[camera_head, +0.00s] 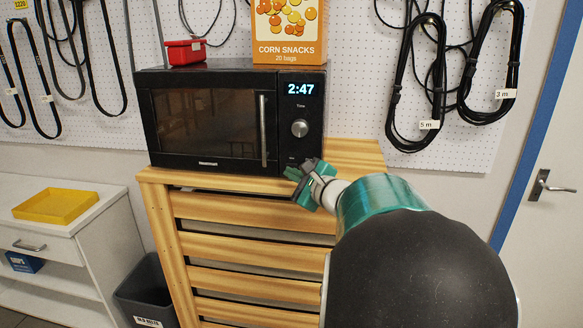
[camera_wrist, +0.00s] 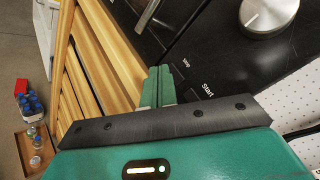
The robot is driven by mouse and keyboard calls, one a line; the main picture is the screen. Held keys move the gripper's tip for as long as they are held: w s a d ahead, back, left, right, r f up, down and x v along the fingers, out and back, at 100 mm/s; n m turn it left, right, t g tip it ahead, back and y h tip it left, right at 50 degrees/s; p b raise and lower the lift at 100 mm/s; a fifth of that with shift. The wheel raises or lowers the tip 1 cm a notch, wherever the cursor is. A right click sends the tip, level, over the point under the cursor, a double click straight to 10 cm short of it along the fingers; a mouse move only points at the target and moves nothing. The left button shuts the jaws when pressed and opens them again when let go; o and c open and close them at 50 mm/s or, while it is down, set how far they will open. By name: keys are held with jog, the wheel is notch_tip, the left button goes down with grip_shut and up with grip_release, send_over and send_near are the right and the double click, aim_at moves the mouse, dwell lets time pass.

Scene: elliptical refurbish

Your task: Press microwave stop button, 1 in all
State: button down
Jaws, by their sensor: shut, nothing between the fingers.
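The black microwave (camera_head: 205,118) stands on a slatted wooden cabinet, with its display at 2:47 and a round knob (camera_head: 300,128) on the control panel at right. My gripper (camera_head: 300,173) is at the lower part of this panel and hides the buttons there. In the wrist view, the closed green fingers (camera_wrist: 158,80) point at the panel's lower edge, empty. A small "Stop" label (camera_wrist: 186,58) is just beyond and right of the fingertips, and a "Start" label (camera_wrist: 208,90) is farther right. I cannot tell whether the fingertips touch the stop button.
A corn snacks box (camera_head: 289,32) and a red bin (camera_head: 185,52) sit on top of the microwave. The wooden cabinet top (camera_head: 350,152) is bare to the right. Coiled cables (camera_head: 415,85) hang on the pegboard. The microwave's door handle (camera_head: 263,130) is left of the panel.

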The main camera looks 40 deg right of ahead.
dwell(0.4)
jog(key=shift+w+d, duration=0.25)
jog(key=shift+d, duration=0.1)
jog(key=shift+w+d, duration=0.2)
jog(key=shift+d, duration=0.05)
dwell(0.7)
jog(key=shift+s+a, duration=0.45)
jog(key=shift+a, duration=0.15)
jog(key=s+a, duration=0.1)
jog(key=a, duration=0.1)
jog(key=s+a, duration=0.2)
dwell(0.6)
dwell(0.7)
